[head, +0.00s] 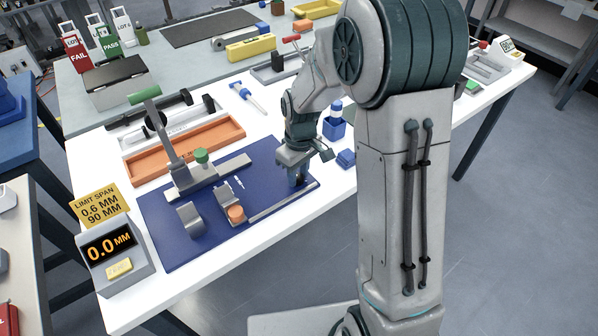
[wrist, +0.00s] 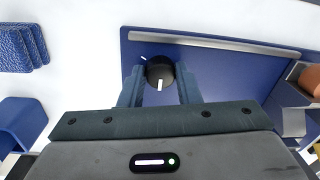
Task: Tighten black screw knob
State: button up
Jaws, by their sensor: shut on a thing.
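The black screw knob (wrist: 159,73) sits near the edge of the blue base plate (wrist: 225,85), with a white mark on its top. My gripper (wrist: 160,88) is shut on the knob, with one finger on each side of it. A second white mark shows on the plate to the left of the knob, and the two marks do not line up. In the head view my gripper (head: 297,178) is over the right part of the blue plate (head: 165,225), and it hides the knob there.
A fixture with a green-handled lever (head: 170,135) and a green knob (head: 201,155) stands on the plate. A metal bar (head: 283,201) runs along its front edge. A display (head: 110,245) reads 0.0 MM.

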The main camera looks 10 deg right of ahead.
jog(key=m+b, duration=0.1)
jog(key=m, duration=0.5)
jog(key=shift+m, duration=0.4)
jog(key=m, duration=0.3)
jog(key=shift+a+m+t, duration=0.1)
jog(key=shift+m+t, duration=0.2)
jog(key=m, duration=0.3)
jog(key=shift+r+m+p, duration=0.1)
jog(key=shift+m+p, duration=0.2)
jog(key=shift+p, duration=0.05)
jog(key=m+p, duration=0.2)
jog(key=m, duration=0.3)
jog(key=shift+a+r, duration=0.1)
jog(key=shift+m+p, duration=1.3)
jog(key=shift+m, duration=1.1)
jog(key=shift+w, duration=0.1)
jog(key=o, duration=1)
jog(key=shift+f, duration=0.2)
